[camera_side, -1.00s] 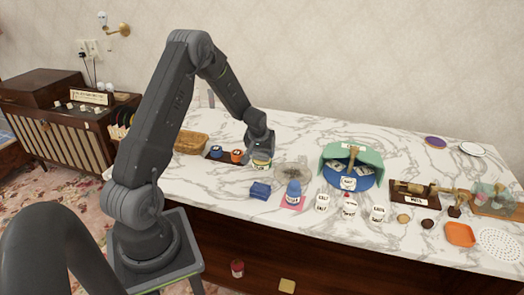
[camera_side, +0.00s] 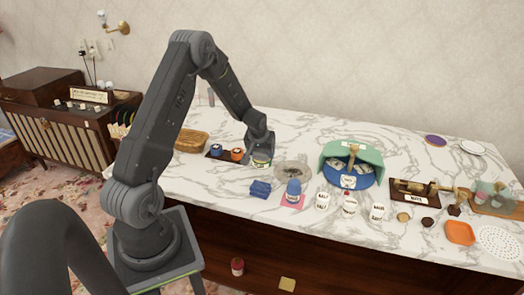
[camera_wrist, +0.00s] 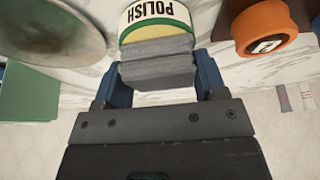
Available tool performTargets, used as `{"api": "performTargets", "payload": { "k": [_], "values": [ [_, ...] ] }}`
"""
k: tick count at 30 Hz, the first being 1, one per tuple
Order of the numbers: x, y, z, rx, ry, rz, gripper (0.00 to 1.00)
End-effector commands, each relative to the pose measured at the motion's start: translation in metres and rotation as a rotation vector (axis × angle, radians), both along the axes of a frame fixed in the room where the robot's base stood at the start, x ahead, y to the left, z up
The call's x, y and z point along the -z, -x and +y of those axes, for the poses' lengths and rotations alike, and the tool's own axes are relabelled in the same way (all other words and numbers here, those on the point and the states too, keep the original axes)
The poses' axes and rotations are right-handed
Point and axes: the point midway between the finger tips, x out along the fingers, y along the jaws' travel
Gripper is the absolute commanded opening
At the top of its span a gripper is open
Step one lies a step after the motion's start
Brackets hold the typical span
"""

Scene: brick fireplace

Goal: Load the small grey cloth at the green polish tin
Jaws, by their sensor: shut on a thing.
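In the side view the tin (camera_side: 262,162) stands on the marble counter, partly hidden by my gripper (camera_side: 261,153). My gripper (camera_wrist: 160,84) is shut on the small grey cloth (camera_wrist: 158,64), a folded pad between the blue fingers. The cloth's far edge overlaps the tin in the wrist view; whether they touch I cannot tell. The cloth is not clearly visible in the side view.
An orange pot (camera_side: 237,154) and a blue pot (camera_side: 216,149) stand on a dark tray just left. A glass dish (camera_side: 294,171) is close on the right.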

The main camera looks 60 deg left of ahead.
Motion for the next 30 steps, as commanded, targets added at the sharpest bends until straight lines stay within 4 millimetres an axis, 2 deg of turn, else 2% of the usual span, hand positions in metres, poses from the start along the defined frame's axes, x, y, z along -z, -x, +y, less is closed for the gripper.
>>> {"api": "performTargets", "payload": {
  "k": [17, 30],
  "values": [
    [-0.001, 0.0, 0.0, 0.0, 0.0, 0.0, 0.46],
    [-0.034, 0.0, 0.0, -0.001, 0.0, -0.001, 0.46]
  ]
}}
